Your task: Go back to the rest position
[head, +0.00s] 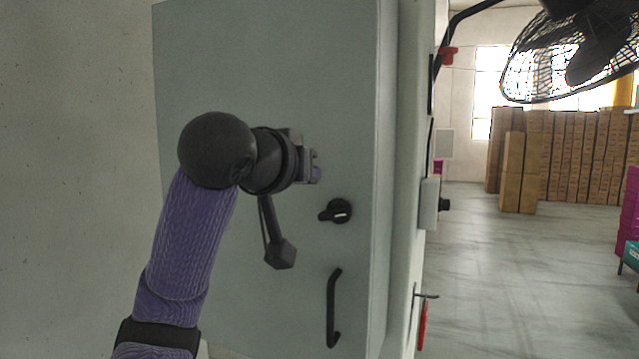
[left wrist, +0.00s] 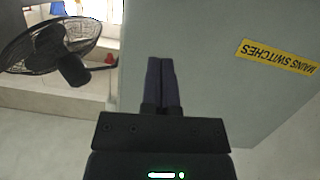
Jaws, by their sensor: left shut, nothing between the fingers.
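My left gripper (head: 313,166) is raised in front of the grey-green cabinet in the head view, above and to the left of its black rotary knob (head: 335,211). In the left wrist view its two dark fingers (left wrist: 162,84) are together, with nothing between them. I cannot tell from the head view whether the fingertips touch the cabinet. My right gripper is in neither view.
The cabinet (head: 270,60) has a black vertical handle (head: 334,308) below the knob. A yellow "MAINS SWITCHES" label (left wrist: 278,57) shows in the left wrist view. A black fan (head: 575,50) hangs at the upper right. Stacked cartons (head: 570,155) stand behind open floor (head: 500,280).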

